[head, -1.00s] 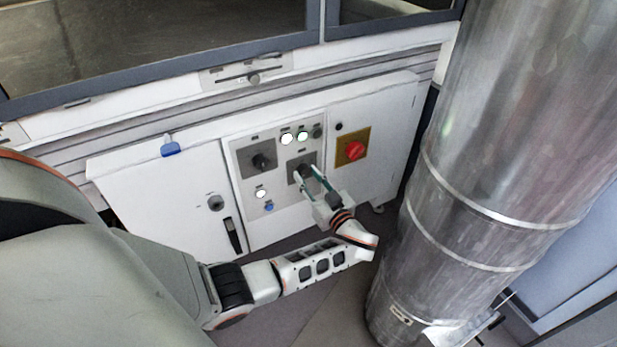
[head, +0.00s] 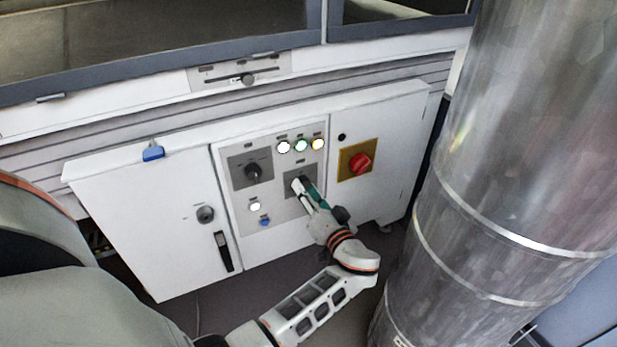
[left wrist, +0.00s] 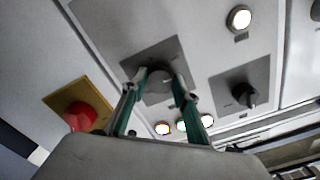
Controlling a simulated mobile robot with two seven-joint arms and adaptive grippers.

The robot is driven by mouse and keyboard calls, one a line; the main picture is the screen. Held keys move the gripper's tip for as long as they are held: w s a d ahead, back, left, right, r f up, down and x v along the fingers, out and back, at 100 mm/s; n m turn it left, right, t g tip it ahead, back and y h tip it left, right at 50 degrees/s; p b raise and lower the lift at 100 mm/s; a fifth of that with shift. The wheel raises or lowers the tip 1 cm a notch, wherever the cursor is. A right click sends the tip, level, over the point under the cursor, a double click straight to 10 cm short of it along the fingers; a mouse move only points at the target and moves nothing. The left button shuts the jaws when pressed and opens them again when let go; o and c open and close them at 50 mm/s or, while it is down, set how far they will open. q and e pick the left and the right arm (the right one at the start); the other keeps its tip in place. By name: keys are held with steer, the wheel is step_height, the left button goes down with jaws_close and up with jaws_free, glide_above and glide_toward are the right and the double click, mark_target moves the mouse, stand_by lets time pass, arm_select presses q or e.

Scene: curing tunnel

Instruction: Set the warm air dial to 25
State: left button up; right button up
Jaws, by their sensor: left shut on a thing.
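The control panel (head: 237,205) on the white cabinet carries two dials on grey plates. My left gripper (head: 303,186) is at the lower right dial, with its fingers shut around the knob. In the left wrist view this knob (left wrist: 158,86) sits between the two green-sided fingertips (left wrist: 159,84), on its grey plate (left wrist: 135,62). The fingers hide its pointer and scale in the head view. The other dial (head: 253,170) is dark, up and to the left, and free; it also shows in the left wrist view (left wrist: 244,94). The labels are too small to read. My right gripper is not in view.
A red rotary switch (head: 360,163) on a yellow plate is just right of the gripper. Lit white (head: 284,147), green (head: 301,145) and yellow (head: 318,144) lamps are above. A large metal duct (head: 480,190) stands at the right. A blue padlock-like piece (head: 153,153) is on the cabinet's left top.

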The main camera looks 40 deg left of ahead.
arm_select(q)
steer(key=shift+s+m, duration=0.1)
steer(key=shift+m, duration=2.1)
steer(key=o, duration=1.1)
